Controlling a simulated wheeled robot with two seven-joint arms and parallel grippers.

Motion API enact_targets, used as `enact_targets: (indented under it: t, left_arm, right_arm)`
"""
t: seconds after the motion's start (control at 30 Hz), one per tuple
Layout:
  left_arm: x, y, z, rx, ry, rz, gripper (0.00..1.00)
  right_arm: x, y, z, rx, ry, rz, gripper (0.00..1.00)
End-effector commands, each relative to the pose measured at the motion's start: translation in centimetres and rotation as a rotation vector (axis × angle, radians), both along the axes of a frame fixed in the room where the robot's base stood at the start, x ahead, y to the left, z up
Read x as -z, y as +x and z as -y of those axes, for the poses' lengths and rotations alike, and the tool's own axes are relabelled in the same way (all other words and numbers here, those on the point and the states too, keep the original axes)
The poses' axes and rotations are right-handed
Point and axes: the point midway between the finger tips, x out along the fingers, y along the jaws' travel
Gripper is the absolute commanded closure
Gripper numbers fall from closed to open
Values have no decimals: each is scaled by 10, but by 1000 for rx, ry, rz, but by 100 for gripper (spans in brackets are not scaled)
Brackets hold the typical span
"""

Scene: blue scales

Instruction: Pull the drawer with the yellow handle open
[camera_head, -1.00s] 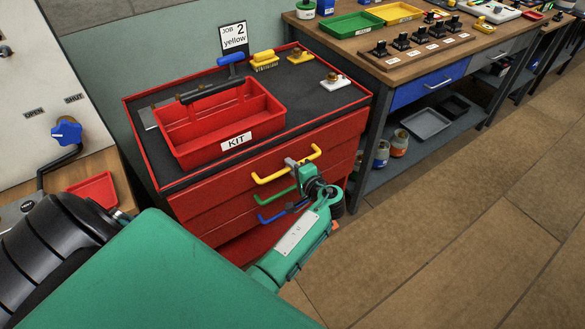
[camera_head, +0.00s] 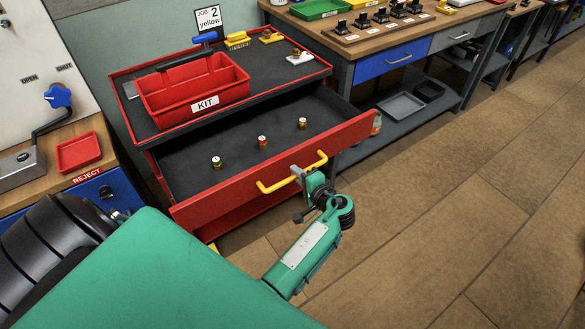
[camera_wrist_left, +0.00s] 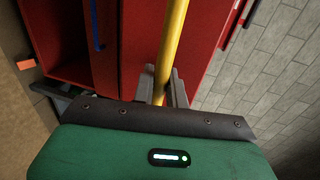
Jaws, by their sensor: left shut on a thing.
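The top drawer (camera_head: 235,195) of the red cabinet stands well open. Its front carries the yellow handle (camera_head: 275,187). My left gripper (camera_head: 300,174) is shut on the right part of this handle. In the left wrist view the yellow handle (camera_wrist_left: 172,45) runs down between the gripper's fingers (camera_wrist_left: 163,88). The lower drawers are mostly hidden. My right gripper does not show.
A red KIT tray (camera_head: 195,92) sits on the cabinet top (camera_head: 290,75). A workbench with a blue drawer (camera_head: 390,60) stands at the right. A red reject tray (camera_head: 78,152) lies at the left. The floor (camera_head: 450,200) at the right is clear.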

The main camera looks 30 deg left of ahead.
Motion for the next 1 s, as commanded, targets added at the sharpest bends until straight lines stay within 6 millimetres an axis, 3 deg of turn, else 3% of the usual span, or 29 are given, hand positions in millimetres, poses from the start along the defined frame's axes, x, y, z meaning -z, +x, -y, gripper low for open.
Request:
enact_targets:
  t: [0.23, 0.63, 0.67, 0.73, 1.0]
  left_arm:
    - [-1, -8, 20, -1, 1, 0, 100]
    - [-1, -10, 22, -1, 2, 1, 100]
    - [-1, -10, 22, -1, 2, 1, 82]
    - [-1, -10, 22, -1, 2, 1, 68]
    - [-1, -9, 22, 0, 1, 2, 67]
  right_arm:
    - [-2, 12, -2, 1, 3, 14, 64]
    - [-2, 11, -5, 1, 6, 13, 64]
    - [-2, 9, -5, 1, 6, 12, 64]
    - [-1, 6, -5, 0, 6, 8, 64]
    - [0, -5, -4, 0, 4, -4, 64]
